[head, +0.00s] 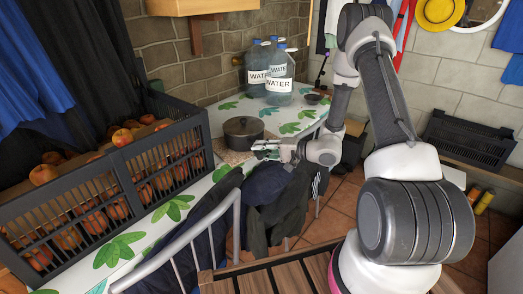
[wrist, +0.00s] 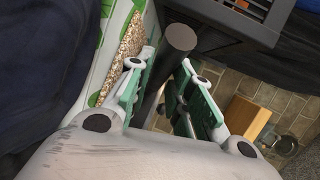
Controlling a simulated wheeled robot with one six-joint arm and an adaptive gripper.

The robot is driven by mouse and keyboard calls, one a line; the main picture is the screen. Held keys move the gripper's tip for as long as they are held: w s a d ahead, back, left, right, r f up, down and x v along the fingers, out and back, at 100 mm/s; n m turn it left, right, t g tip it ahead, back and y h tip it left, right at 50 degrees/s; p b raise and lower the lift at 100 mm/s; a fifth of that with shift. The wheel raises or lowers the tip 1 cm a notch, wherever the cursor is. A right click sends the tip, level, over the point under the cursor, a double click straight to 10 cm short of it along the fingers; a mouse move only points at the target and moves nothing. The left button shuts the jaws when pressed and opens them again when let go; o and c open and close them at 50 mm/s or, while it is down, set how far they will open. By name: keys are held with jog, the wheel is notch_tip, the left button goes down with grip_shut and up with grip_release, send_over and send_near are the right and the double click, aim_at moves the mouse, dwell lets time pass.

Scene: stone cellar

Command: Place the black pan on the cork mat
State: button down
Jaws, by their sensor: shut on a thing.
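My gripper (head: 268,150) is at the pan's near right side. In the wrist view my gripper (wrist: 160,88) is shut on a dark round bar, which seems to be the pan's handle (wrist: 150,98). The speckled cork mat also shows there (wrist: 124,48), left of the fingers. The pan's body is not clear in the wrist view.
A black crate of apples (head: 120,175) stands on the left of the leaf-patterned table (head: 190,200). Water jugs (head: 279,80) and a small dark bowl (head: 313,99) stand behind the pan. Dark clothes (head: 275,195) hang at the table's near edge, by a metal rail (head: 190,235).

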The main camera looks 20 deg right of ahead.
jog(key=c, duration=1.6)
grip_release()
jog(key=shift+o, duration=0.2)
jog(key=v, duration=1.2)
jog(key=shift+r, duration=0.1)
jog(key=s+a+r+n+g+h, duration=0.1)
jog(key=s+a+r+n+g, duration=0.25)
jog(key=s+r, duration=0.35)
jog(key=s+a+r+n+g+h, duration=0.1)
jog(key=s+a+r+n+g, duration=0.1)
jog(key=s+r+g, duration=0.4)
jog(key=s+d+r+t+h, duration=0.4)
jog(key=s+d+r+h, duration=0.6)
jog(key=s+r, duration=0.2)
jog(key=shift+s+d+r+n+t+h, duration=0.25)
jog(key=shift+s+d+n+t+h, duration=0.15)
jog(key=shift+s, duration=0.3)
